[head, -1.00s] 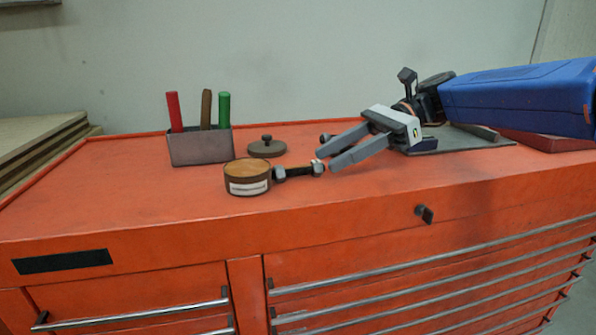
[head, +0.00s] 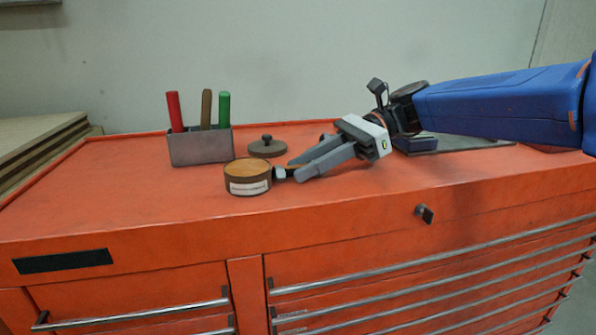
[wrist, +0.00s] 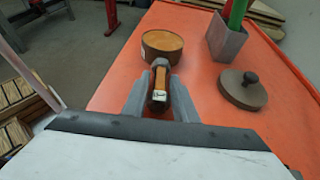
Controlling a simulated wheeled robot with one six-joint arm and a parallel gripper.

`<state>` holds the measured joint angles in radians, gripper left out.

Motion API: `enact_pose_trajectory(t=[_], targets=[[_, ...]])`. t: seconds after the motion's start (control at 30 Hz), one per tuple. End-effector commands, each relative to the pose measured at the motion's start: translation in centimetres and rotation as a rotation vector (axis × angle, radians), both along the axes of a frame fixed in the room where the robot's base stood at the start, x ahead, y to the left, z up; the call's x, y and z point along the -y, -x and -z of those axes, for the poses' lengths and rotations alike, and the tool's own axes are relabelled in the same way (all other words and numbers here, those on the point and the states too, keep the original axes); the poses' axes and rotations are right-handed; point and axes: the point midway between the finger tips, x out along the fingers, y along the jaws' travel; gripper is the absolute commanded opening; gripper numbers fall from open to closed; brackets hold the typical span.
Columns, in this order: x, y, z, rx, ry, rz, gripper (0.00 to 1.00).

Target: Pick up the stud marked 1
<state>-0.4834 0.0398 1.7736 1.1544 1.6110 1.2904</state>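The stud (wrist: 159,78) is a dark rod with nuts, lying on the orange cabinet top. A pale tag with a small dark mark shows on its near end in the wrist view; I cannot read the mark surely. In the head view only its left nut (head: 280,173) shows clearly, beside the round tin; my fingers hide the rest. My gripper (head: 291,170) is low over the top, coming from the right. In the wrist view my gripper (wrist: 159,97) has a finger on each side of the stud. It looks open, with the stud between the fingers; contact is unclear.
The round brown tin (head: 248,187) with a white label stands close to the stud's far end. A knobbed lid (head: 267,149) lies behind it. A grey holder (head: 201,148) with several coloured handles stands back left. The front and left cabinet top (head: 130,205) is clear.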

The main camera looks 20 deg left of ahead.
Motion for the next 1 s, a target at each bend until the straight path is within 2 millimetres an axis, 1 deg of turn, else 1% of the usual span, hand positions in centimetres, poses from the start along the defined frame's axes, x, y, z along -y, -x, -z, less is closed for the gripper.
enact_pose_trajectory(t=[0.03,0.07,0.1,0.57,0.67,0.73,1.0], targets=[[0.0,0.0,0.0,0.000,0.000,0.000,0.12],[0.0,0.0,0.0,0.000,0.000,0.000,0.05],[0.0,0.0,0.0,0.000,0.000,0.000,0.00],[0.0,0.0,-0.2,0.001,0.001,0.000,0.00],[0.0,-0.1,-1.1,0.002,-0.001,0.000,0.00],[0.0,-0.1,-2.1,0.002,0.000,0.001,0.00],[0.0,-0.1,-7.0,0.003,-0.001,0.001,0.00]])
